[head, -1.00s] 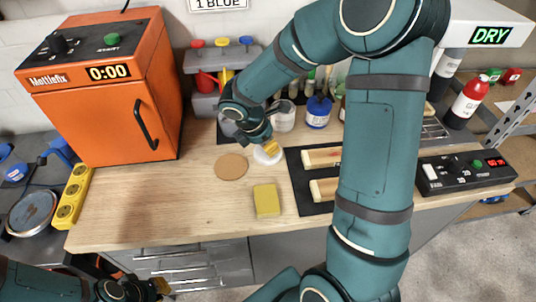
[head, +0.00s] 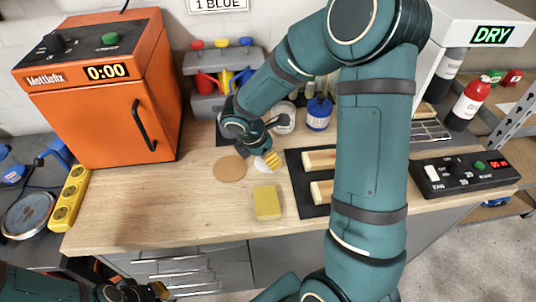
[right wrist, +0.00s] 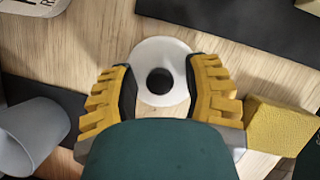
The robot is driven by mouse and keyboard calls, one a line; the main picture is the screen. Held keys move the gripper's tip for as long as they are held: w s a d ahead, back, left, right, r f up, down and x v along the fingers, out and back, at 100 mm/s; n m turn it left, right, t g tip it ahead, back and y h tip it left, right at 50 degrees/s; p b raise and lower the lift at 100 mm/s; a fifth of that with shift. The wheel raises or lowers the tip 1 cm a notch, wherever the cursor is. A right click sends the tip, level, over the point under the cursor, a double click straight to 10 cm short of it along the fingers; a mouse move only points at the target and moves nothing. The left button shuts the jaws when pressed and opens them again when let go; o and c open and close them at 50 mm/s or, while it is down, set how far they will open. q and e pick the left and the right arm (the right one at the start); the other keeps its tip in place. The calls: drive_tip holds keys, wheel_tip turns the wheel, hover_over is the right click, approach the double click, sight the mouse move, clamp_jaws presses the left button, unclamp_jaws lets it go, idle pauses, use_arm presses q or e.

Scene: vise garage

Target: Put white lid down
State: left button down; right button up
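The white lid (right wrist: 145,93) is a round disc with a dark round centre. In the right wrist view it shows between the two yellow fingers of my right gripper (right wrist: 160,78), which stand apart and clear of the dark centre. In the head view a sliver of the lid (head: 261,164) shows by the fingers of my right gripper (head: 271,161), low over the wooden bench (head: 150,205). Whether the fingers still touch its rim is hard to see. My left gripper (head: 160,290) is at the bottom left, off the bench, its opening unclear.
A cork disc (head: 229,169) lies left of the lid and a yellow sponge (head: 267,202) in front. A black mat (head: 297,176) with wooden bars is to the right. A blue jar (head: 318,114) stands behind. The bench's left part before the orange oven (head: 110,105) is clear.

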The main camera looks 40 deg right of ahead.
drive_tip(key=shift+r, duration=0.2)
drive_tip(key=p+v, duration=0.3)
drive_tip(key=v, duration=0.9)
